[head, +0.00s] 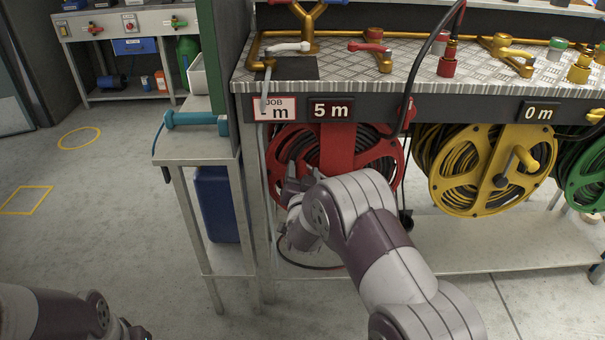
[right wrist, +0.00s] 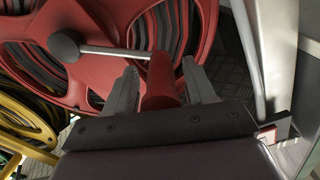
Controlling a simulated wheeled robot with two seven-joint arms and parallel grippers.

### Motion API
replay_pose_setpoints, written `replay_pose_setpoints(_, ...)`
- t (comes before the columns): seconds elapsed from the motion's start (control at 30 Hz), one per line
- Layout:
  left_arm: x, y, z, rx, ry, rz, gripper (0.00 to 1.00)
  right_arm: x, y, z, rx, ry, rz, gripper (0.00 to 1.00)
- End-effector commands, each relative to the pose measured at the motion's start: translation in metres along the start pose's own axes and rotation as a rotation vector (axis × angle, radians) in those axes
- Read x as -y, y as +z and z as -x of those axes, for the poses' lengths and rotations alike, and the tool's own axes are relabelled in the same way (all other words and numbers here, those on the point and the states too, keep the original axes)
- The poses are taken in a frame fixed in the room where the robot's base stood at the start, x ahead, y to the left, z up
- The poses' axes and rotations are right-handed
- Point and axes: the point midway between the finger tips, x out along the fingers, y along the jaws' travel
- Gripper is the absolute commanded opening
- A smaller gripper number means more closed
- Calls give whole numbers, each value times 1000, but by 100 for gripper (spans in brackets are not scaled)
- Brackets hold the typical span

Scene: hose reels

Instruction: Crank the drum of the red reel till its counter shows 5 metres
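The red reel (head: 384,166) hangs under the bench at the left of the row, partly hidden by my right arm. Its counter (head: 330,110) reads 5 m. In the right wrist view the red drum (right wrist: 215,22) shows with a metal crank arm (right wrist: 110,52) running from the grey hub to a red crank handle (right wrist: 162,82). My right gripper (right wrist: 162,78) has one finger on each side of this handle, close against it, and appears shut on it. It also shows in the head view (head: 298,180). My left gripper (head: 133,332) is barely in view at the bottom left; its fingers cannot be made out.
A yellow reel (head: 498,182) with a 0 m counter (head: 541,112) and a green reel (head: 590,175) hang further right. A job card (head: 284,108) is partly covered by a hanging lever. A side table (head: 185,150) stands left; open floor lies beyond it.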

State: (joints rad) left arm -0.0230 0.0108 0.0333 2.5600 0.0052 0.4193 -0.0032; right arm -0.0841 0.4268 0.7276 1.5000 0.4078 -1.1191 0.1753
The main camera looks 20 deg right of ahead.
Motion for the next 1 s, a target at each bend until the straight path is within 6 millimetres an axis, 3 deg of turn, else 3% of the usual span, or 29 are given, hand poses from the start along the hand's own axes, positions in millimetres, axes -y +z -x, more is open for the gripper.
replay_pose_setpoints(0.17,0,-1,8,0,0,0,100,1,-2,15,4,0,1,55)
replay_pose_setpoints(0.4,0,-4,29,0,0,0,100,2,-4,80,4,-2,2,55)
replay_pose_setpoints(0.6,0,-4,37,0,0,0,100,1,-2,118,2,0,1,55)
replay_pose_setpoints(1.0,0,-4,37,0,0,0,100,-1,0,127,-1,1,0,55)
